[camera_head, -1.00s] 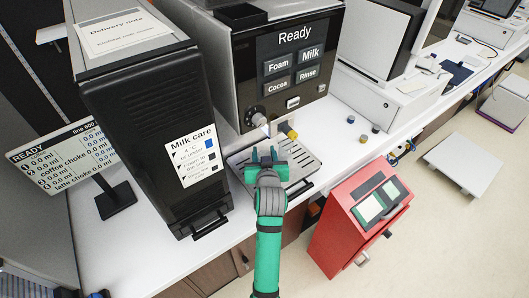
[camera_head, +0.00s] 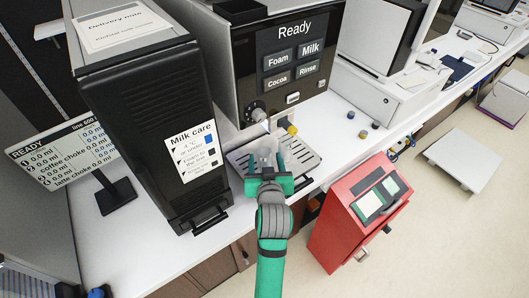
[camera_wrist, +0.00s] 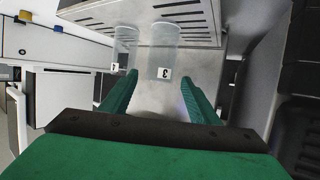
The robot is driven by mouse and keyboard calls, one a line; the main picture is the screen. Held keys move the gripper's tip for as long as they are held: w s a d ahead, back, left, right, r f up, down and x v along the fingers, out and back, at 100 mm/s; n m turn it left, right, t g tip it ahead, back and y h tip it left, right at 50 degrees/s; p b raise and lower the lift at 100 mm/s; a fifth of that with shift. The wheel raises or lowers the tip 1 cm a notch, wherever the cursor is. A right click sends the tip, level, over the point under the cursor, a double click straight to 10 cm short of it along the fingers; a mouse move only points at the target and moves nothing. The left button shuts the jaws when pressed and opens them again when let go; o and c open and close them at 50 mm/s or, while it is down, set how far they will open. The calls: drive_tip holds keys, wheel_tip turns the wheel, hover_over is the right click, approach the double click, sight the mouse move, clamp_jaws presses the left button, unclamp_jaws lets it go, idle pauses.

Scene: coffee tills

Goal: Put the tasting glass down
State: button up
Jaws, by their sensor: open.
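A clear tasting glass (camera_wrist: 166,52) with a label reading 3 stands on the drip tray (camera_head: 305,158) under the coffee machine; it also shows faintly in the head view (camera_head: 266,153). A second clear glass (camera_wrist: 124,46) with a partly readable label stands beside it to the left in the wrist view. My gripper (camera_wrist: 158,85) is open, its green fingers pointing at the glass marked 3, which is just beyond the fingertips. My gripper (camera_head: 268,172) is in front of the machine in the head view. I cannot tell whether a finger touches either glass.
The black milk cooler (camera_head: 150,120) stands close on the left. The coffee machine (camera_head: 285,65) with its spout is right above the tray. A red bin-like unit (camera_head: 345,225) stands at the right below the counter. The small display (camera_head: 65,155) is far left.

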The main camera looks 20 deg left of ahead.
drive_tip(key=s+d+f+m+h, duration=0.1)
drive_tip(key=s+d+f, duration=0.3)
drive_tip(key=s, duration=0.2)
drive_tip(key=s+d+f+m+t+h, duration=0.1)
drive_tip(key=s+d+f, duration=0.2)
drive_tip(key=s, duration=0.3)
drive_tip(key=s+d+f+m+h, duration=0.1)
drive_tip(key=s+d+f, duration=0.3)
drive_tip(key=s, duration=0.2)
drive_tip(key=s+d+r+h, duration=0.1)
drive_tip(key=s+d, duration=0.1)
drive_tip(key=s, duration=0.8)
drive_tip(key=s+d+m+t+h, duration=0.1)
drive_tip(key=s+d, duration=0.1)
drive_tip(key=s, duration=0.9)
drive_tip(key=shift+d+r, duration=0.35)
drive_tip(key=shift+d, duration=0.05)
